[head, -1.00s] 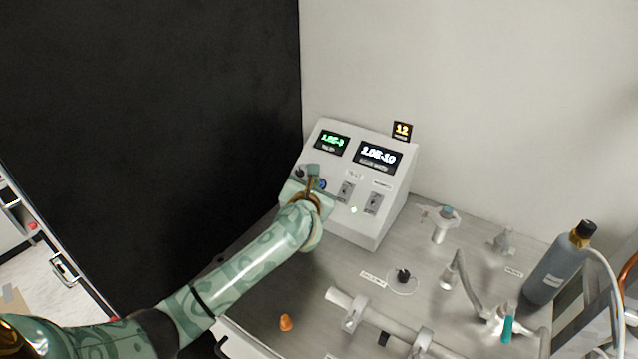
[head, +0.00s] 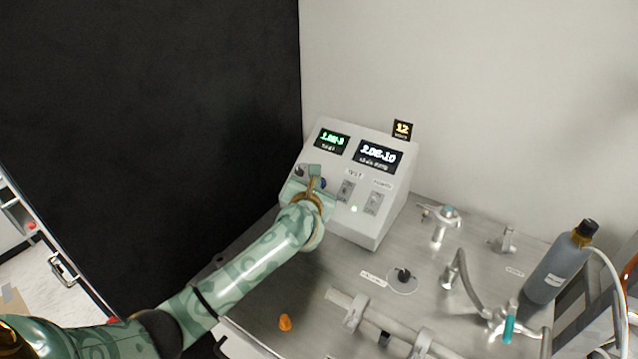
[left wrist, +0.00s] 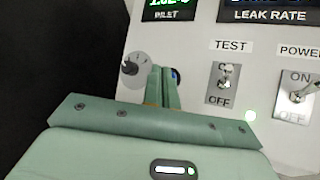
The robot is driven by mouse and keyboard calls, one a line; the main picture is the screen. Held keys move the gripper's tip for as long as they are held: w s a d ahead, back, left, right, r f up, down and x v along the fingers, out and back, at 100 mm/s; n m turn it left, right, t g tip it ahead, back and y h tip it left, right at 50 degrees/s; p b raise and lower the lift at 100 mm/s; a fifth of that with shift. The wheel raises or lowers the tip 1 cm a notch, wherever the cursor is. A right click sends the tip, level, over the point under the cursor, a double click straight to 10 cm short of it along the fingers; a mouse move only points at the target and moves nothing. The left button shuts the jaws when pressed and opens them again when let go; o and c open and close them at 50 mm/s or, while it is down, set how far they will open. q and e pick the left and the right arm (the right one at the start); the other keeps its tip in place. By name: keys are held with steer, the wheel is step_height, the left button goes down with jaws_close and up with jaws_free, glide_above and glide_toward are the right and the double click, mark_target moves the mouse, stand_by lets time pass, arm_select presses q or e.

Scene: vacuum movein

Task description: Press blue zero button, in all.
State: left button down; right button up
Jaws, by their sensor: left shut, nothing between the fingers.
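The white control box (head: 372,226) stands at the back of the bench, with a green inlet display (head: 332,140) and a leak rate display (head: 379,155). The blue button (head: 323,184) is on its sloped face, mostly hidden by my gripper. In the left wrist view a sliver of the blue button (left wrist: 176,75) shows just right of the fingertips. My left gripper (head: 315,172) is shut and empty, its fingers at the panel in front of the button; the left wrist view shows its fingers (left wrist: 161,75) too. I cannot tell whether they touch the button. My right gripper is not in view.
A dial (left wrist: 135,70) lies left of the fingers. The test switch (left wrist: 223,82) and power switch (left wrist: 300,88) are to the right. Pipes, a valve knob (head: 403,274), an orange cone (head: 285,322) and a grey bottle (head: 557,265) occupy the bench.

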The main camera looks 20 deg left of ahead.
arm_select(q)
steer(key=shift+w+f+b, duration=0.2)
steer(key=shift+f+b, duration=0.1)
steer(key=shift+b, duration=0.05)
stand_by(0.7)
steer(key=shift+r, duration=0.1)
steer(key=shift+s+a+r+p, duration=0.1)
steer(key=shift+s+r+p, duration=0.45)
steer(key=shift+p, duration=0.45)
steer(key=shift+w, duration=0.1)
steer(key=s+r+p, duration=0.1)
steer(key=r+p, duration=0.1)
steer(key=s+r+p, duration=0.2)
steer(key=p, duration=0.1)
steer(key=shift+a, duration=0.2)
stand_by(0.6)
